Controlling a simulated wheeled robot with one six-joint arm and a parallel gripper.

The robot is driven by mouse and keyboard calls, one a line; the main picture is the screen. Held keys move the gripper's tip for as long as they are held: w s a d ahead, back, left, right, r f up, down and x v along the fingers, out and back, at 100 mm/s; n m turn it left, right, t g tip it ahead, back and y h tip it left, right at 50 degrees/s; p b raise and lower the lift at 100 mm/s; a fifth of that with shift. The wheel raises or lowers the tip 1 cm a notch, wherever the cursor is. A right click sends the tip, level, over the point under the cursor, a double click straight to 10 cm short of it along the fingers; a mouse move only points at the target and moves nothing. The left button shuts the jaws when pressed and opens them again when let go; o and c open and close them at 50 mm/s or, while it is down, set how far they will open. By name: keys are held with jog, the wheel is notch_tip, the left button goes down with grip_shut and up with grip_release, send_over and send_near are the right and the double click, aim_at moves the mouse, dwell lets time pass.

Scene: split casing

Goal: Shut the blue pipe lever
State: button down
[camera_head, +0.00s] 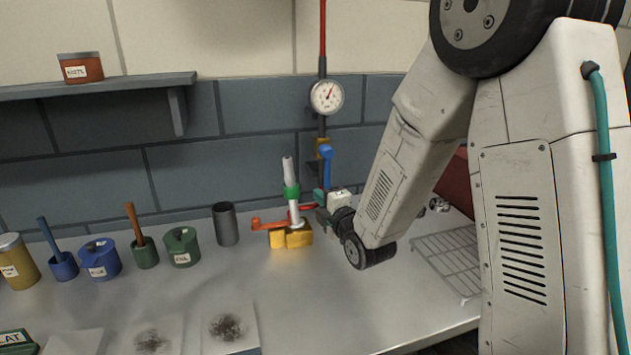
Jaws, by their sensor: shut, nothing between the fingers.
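The blue pipe lever (327,167) is on the vertical pipe (322,68) against the wall, below a round dial gauge (327,97). The lever looks upright, roughly in line with the pipe, with a wide blue knob at its top. A brass-coloured fitting shows beside it. My gripper (317,203) is low in front of the pipe, just below the lever, and points left. It is shut and empty. Its fingertips are small and partly lost against the red and teal parts there, so I cannot tell whether it touches anything.
A yellow block (291,238) with an orange lever (268,224) and an upright white tube (290,180) stands just left of my gripper. A dark cylinder (225,224) and several pots stand further left. A wire rack (452,262) lies at right.

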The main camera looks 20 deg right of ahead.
aim_at(326, 167)
jog(key=w+d, duration=0.1)
jog(key=w, duration=0.2)
jog(key=w+d, duration=0.1)
jog(key=w, duration=0.2)
jog(key=w+d, duration=0.1)
jog(key=w, duration=0.2)
jog(key=shift+w+d, duration=0.1)
jog(key=shift+d, duration=0.15)
